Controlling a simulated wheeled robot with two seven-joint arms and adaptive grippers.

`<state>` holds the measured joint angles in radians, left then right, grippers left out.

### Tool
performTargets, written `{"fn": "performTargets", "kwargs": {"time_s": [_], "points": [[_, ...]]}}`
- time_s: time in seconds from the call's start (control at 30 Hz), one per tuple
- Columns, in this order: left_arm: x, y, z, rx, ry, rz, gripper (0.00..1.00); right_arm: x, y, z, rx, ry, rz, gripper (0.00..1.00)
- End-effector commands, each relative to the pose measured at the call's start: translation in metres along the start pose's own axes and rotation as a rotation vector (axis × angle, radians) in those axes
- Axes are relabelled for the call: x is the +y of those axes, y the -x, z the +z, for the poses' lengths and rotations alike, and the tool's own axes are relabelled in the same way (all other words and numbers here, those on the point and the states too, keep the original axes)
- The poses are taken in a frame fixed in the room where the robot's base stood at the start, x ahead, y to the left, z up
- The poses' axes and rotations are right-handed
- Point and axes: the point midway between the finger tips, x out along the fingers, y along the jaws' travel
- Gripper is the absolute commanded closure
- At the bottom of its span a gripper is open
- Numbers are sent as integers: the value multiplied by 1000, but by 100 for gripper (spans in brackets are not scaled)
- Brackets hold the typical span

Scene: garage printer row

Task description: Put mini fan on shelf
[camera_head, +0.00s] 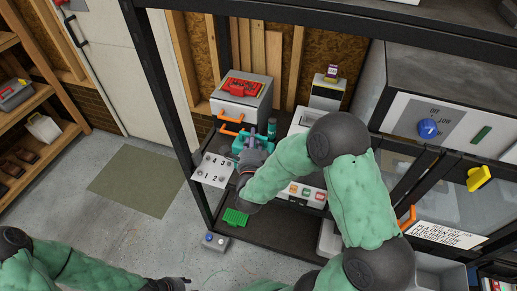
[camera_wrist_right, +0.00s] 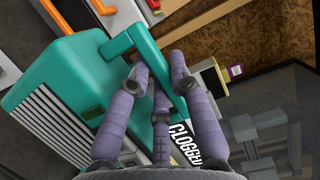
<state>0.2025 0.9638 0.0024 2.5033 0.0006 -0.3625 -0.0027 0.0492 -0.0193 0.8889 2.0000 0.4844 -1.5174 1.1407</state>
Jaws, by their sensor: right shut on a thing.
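The mini fan looks like a teal box with a pale slatted face (camera_wrist_right: 48,118) and a teal carry handle (camera_wrist_right: 120,42) in the right wrist view. My right gripper (camera_wrist_right: 160,82) has its purple-grey fingers closed around the handle. In the head view the teal fan (camera_head: 243,139) shows small, partly hidden by my right gripper (camera_head: 250,158). It is at the left end of the dark shelf rack (camera_head: 270,234), in front of a grey machine. I cannot tell whether its base touches anything. A dark end of my left arm (camera_head: 168,285) shows at the bottom edge; its fingers are not clear.
A grey machine with a red top (camera_head: 243,88) and orange handle stands behind the fan. A white numbered panel (camera_head: 213,170) is left of it. A green block (camera_head: 235,217) lies on the lower deck. A dark rack post (camera_head: 160,80) rises at left. Larger printers fill the right.

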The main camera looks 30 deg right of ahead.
Motion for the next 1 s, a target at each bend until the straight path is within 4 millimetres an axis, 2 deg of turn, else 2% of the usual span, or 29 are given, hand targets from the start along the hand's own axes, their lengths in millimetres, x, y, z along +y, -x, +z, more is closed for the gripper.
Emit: {"fn": "performTargets", "kwargs": {"time_s": [0.03, 0.2, 0.47, 0.67, 1.0], "points": [[-2, -6, 0, 0, 0, 0, 60, 10, -7, -5, 5, 0, -3, 100], [-4, -12, 0, 0, 0, 0, 60, 25, -18, -12, 2, -1, -4, 100], [-6, -17, -1, 0, 0, 0, 60, 37, -26, -18, 2, -1, -5, 100], [-11, -31, -1, 0, 0, 0, 60, 66, -27, -18, 0, 0, -3, 100], [-11, -32, -1, 0, 0, 0, 60, 67, -27, -18, 0, -2, -6, 100]]}}
